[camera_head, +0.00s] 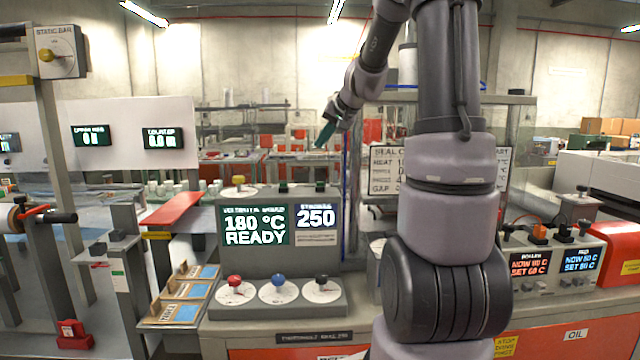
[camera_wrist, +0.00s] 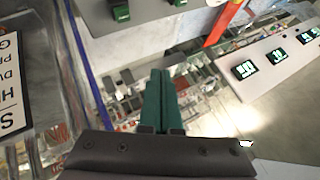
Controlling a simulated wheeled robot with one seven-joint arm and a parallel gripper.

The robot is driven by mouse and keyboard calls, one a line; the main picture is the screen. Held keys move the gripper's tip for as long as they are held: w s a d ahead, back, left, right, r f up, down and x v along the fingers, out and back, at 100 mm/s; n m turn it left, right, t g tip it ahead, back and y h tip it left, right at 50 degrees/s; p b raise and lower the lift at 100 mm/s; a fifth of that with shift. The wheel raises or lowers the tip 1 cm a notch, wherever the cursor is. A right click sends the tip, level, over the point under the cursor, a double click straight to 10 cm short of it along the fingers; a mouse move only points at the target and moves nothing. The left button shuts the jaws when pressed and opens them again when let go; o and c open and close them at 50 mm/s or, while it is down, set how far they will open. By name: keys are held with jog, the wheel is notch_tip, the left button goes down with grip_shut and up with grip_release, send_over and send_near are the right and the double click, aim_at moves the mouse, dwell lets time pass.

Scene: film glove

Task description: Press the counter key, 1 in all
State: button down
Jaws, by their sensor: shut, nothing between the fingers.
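My gripper (camera_head: 325,136) is raised in the air above the control box (camera_head: 252,268), left of my arm. Its green fingers (camera_wrist: 160,76) are shut together with nothing between them. Two small dark green keys, one on the left (camera_head: 284,188) and one on the right (camera_head: 320,187), sit on the box's top edge below the gripper. The gripper touches neither. I cannot read which is the counter key. A counter display (camera_head: 163,138) on the white panel seems to read 0.0 m.
The box's screen (camera_head: 255,225) reads 180 °C READY, beside one showing 250. Red, blue and black knobs (camera_head: 278,289) stand in front. A yellow knob (camera_head: 239,181) is left of the keys. A SEAL sign (camera_head: 500,165) and a blue upright (camera_wrist: 85,55) stand near the arm.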

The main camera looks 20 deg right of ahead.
jog(key=shift+f, duration=0.1)
send_over(322, 187)
jog(key=shift+w+f, duration=0.1)
jog(key=shift+f, duration=4.2)
jog(key=shift+f, duration=0.4)
jog(key=shift+f, duration=0.5)
jog(key=shift+r, duration=0.95)
jog(key=shift+r, duration=2.5)
